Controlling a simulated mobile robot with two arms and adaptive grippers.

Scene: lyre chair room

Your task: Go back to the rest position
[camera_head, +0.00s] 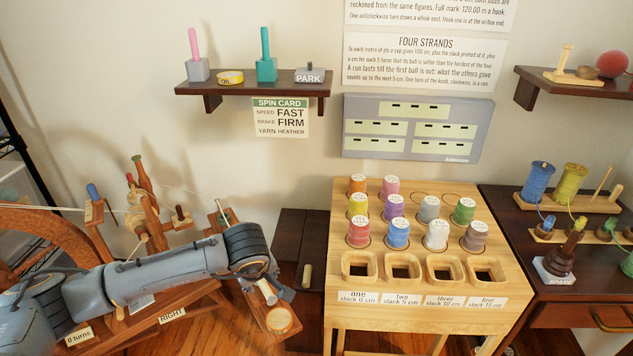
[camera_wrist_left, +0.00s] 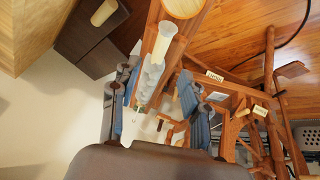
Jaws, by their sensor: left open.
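My left arm reaches in from the left in the head view, over the wooden spinning wheel (camera_head: 40,225). Its gripper (camera_head: 268,281) points down near the wheel's right end, with its fingers largely hidden by the wrist. In the left wrist view the two blue-grey fingers of this gripper (camera_wrist_left: 157,103) stand apart, with nothing clearly held between them. A pale ribbed piece (camera_wrist_left: 151,78) and a cream peg (camera_wrist_left: 164,40) show beyond and between the fingers; I cannot tell how near they are. My right gripper is not in view.
A wooden stand (camera_head: 442,275) with several coloured spools and square cups is right of my gripper. A dark side table (camera_head: 505,235) with yarn stands farther right. Wall shelves (camera_head: 253,89) are above. A dark step-like box (camera_head: 300,235) is close beside the gripper.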

